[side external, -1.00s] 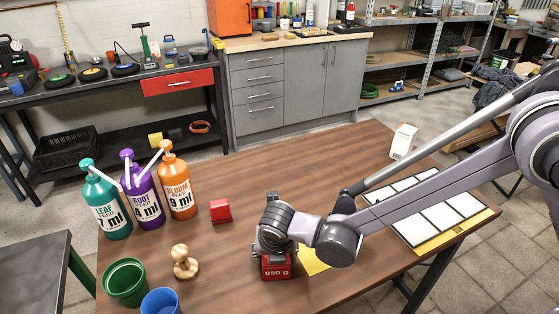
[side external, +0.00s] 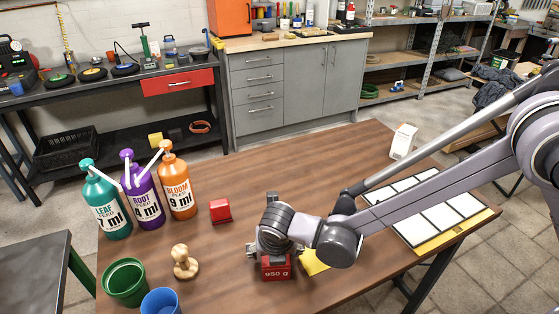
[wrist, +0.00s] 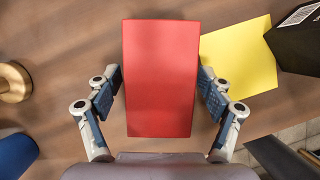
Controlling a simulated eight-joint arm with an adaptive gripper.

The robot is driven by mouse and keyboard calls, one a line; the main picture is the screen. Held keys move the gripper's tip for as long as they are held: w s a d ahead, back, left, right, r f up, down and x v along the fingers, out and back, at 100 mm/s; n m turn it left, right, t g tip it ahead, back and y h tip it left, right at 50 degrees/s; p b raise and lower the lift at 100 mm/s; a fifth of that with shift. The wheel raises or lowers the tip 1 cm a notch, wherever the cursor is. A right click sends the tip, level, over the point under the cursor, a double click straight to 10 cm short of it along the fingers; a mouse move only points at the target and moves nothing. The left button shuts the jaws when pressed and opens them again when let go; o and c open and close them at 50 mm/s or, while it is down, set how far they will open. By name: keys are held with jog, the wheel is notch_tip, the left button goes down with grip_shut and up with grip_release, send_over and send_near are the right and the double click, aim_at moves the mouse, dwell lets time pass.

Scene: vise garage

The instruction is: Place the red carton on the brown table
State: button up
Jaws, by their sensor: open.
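The red carton (side external: 276,270), marked "950 g", appears to stand upright on the brown table (side external: 330,180), near its front edge. In the wrist view its plain red top (wrist: 160,80) fills the middle. My gripper (side external: 275,254) is directly above and around it. In the wrist view my gripper (wrist: 160,92) has one finger on each side of the carton, open, with narrow gaps. The carton's upper part is partly hidden by my gripper in the side view.
A yellow sheet (side external: 314,262) lies right of the carton. A wooden figure (side external: 185,263), a small red object (side external: 220,210), green (side external: 125,283) and blue cups (side external: 160,302) and pump bottles (side external: 178,190) stand left. A dark box (wrist: 300,40) is at upper right in the wrist view.

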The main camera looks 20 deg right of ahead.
jog(key=v, duration=1)
jog(key=shift+w, duration=0.25)
jog(key=shift+d+r, duration=0.15)
jog(key=shift+r, duration=0.15)
jog(key=s+d+r+m+y, duration=0.1)
jog(key=d+r+m, duration=0.2)
jog(key=d+m, duration=0.45)
jog(key=d+r+m, duration=0.4)
jog(key=d+m, duration=0.2)
jog(key=d, duration=0.3)
jog(key=s+d+m+t, duration=0.2)
jog(key=s+d+m, duration=0.6)
jog(key=d+m, duration=0.5)
jog(key=m, duration=0.3)
jog(key=shift+s+r+m+y, duration=0.2)
jog(key=shift+s+m+y, duration=0.1)
jog(key=shift+m+y, duration=0.1)
jog(key=shift+o, duration=0.4)
jog(key=shift+s+d+f+m+t, duration=0.15)
jog(key=shift+s+d+m+t, duration=0.25)
jog(key=shift+m, duration=0.45)
